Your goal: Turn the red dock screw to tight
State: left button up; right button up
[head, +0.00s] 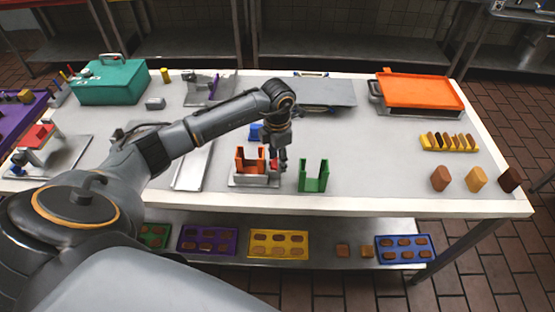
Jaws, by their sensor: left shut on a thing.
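My left gripper (280,161) points down at the right side of a grey dock (252,181) near the table's front edge. An orange U-shaped holder (249,164) stands on that dock. The red dock screw (273,163) shows as a small red patch at the gripper's fingertips. The fingers are shut on it and cover most of it, so I cannot tell how far it is turned. My right gripper is not in view.
A green U-shaped holder (314,178) stands close to the right of the dock. A small blue part (255,132) sits behind the dock. A teal box (112,80) is back left, an orange-lidded tray (420,89) back right.

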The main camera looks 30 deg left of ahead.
pick_arm(q)
jog(key=m+b, duration=0.7)
jog(key=b, duration=0.1)
jog(key=shift+f+m, duration=0.2)
jog(key=shift+m, duration=0.2)
jog(key=m+b, duration=0.2)
jog(key=m, duration=0.1)
jog(key=shift+r+b, duration=0.1)
jog(key=shift+b, duration=0.3)
jog(key=shift+r+m+b, duration=0.1)
jog(key=shift+m+b, duration=0.9)
jog(key=shift+m, duration=0.9)
jog(key=o, duration=1.2)
jog(key=shift+c, duration=0.2)
